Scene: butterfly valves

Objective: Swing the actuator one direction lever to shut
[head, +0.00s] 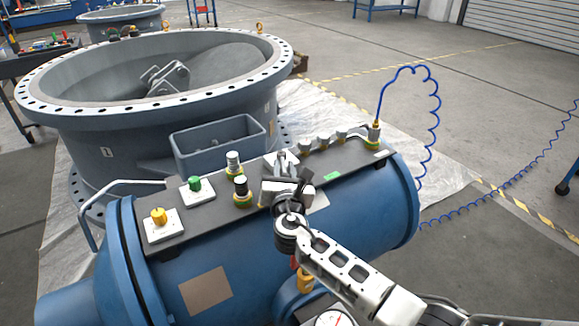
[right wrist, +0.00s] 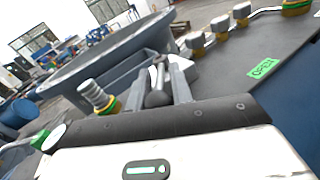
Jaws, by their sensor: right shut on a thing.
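The blue actuator (head: 240,262) lies on its side in front of the big grey valve, with a dark panel (head: 217,212) along its top. My right gripper (head: 283,171) is over the middle of this panel. In the right wrist view my right gripper (right wrist: 157,80) is shut on a lever (right wrist: 157,97) with a dark round end between its fingers. The lever's base is mostly hidden by my gripper in the head view. A green label (head: 332,176) sits right of it and reads OPEN in the right wrist view (right wrist: 263,68). My left gripper is out of view.
Yellow (head: 158,216) and green (head: 194,184) knobs and two upright fittings stand left of my gripper. Several capped fittings (head: 324,142) and a coiled blue hose (head: 435,110) are to the right. The open grey valve body (head: 100,130) stands behind. A bent handrail (head: 88,228) is at left.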

